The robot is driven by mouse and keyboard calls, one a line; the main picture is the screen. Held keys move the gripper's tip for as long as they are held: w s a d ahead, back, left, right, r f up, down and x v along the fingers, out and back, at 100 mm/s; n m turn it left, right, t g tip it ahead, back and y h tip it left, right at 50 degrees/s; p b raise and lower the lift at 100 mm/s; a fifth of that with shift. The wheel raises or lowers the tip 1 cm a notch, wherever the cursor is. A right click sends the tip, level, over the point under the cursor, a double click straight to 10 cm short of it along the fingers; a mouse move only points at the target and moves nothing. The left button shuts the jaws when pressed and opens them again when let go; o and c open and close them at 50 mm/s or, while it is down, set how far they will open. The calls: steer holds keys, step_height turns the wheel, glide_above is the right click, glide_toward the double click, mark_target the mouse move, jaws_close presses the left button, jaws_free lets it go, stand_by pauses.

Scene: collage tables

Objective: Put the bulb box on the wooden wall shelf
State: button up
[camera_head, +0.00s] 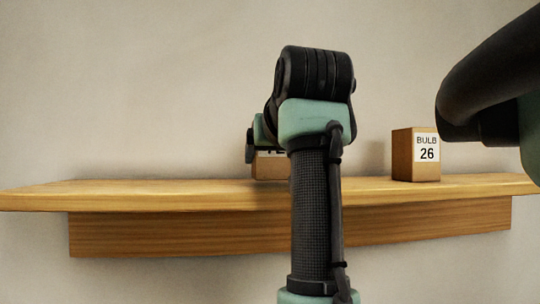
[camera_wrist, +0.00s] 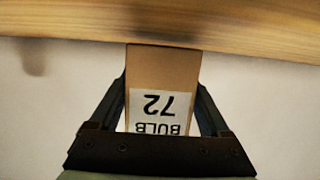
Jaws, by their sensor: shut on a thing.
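My gripper (camera_wrist: 162,95) is shut on a brown bulb box (camera_wrist: 162,70), with one finger along each side. Its white label reads BULB and a number, upside down in the wrist view. The far end of the box appears at the edge of the wooden wall shelf (camera_wrist: 230,18); I cannot tell whether they touch. In the head view the shelf (camera_head: 150,195) spans the wall, and my arm hides most of my gripper. A brown labelled box (camera_head: 268,170) shows partly behind my arm at the shelf; I cannot tell if it is the held one.
Another brown box (camera_head: 402,160), labelled BULB 26, stands upright on the right part of the shelf. The left part of the shelf top is clear. The plain wall (camera_head: 150,80) rises behind. A dark part of my arm fills the upper right.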

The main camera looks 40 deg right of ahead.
steer(key=shift+w+d+f, duration=0.1)
steer(key=shift+w+f, duration=0.1)
steer(key=shift+f, duration=0.2)
steer(key=shift+s, duration=0.1)
steer(key=shift+s, duration=0.1)
